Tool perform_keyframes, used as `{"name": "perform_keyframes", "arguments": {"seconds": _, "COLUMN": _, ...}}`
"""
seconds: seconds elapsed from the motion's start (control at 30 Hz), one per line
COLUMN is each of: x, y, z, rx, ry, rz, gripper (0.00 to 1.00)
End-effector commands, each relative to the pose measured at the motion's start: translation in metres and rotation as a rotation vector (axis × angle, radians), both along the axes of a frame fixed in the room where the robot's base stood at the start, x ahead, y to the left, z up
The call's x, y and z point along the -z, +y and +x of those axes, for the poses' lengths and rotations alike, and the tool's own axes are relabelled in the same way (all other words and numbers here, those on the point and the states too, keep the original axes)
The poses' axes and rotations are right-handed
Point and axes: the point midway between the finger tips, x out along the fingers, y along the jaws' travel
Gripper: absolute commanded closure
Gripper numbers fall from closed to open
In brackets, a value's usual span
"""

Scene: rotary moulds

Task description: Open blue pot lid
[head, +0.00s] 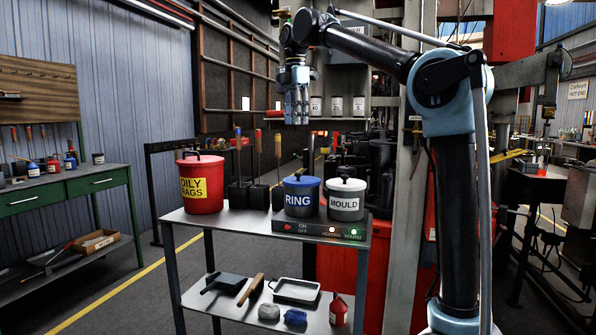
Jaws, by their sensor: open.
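The blue pot (301,200) is labelled RING and stands upright on the heater unit on the cart's top shelf. Its blue lid (301,181) with a dark handle sits on top of it. My gripper (297,119) points down, open and empty, well above the blue lid and apart from it. The inside of the pot is hidden by the lid.
A red OILY RAGS bin (201,184) stands at the left. Upright tools (257,170) stand behind. The heater (322,229) has lit lamps. Space above the lids is clear.

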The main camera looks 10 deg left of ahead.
Motion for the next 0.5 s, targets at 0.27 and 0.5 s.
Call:
{"name": "perform_keyframes", "arguments": {"seconds": 0.27, "x": 0.032, "y": -0.009, "z": 0.005, "rx": 0.014, "ry": 0.000, "rz": 0.000, "gripper": 0.59}}
{"name": "perform_keyframes", "arguments": {"seconds": 0.5, "x": 0.071, "y": -0.011, "z": 0.006, "rx": 0.018, "ry": 0.000, "rz": 0.000, "gripper": 0.59}}
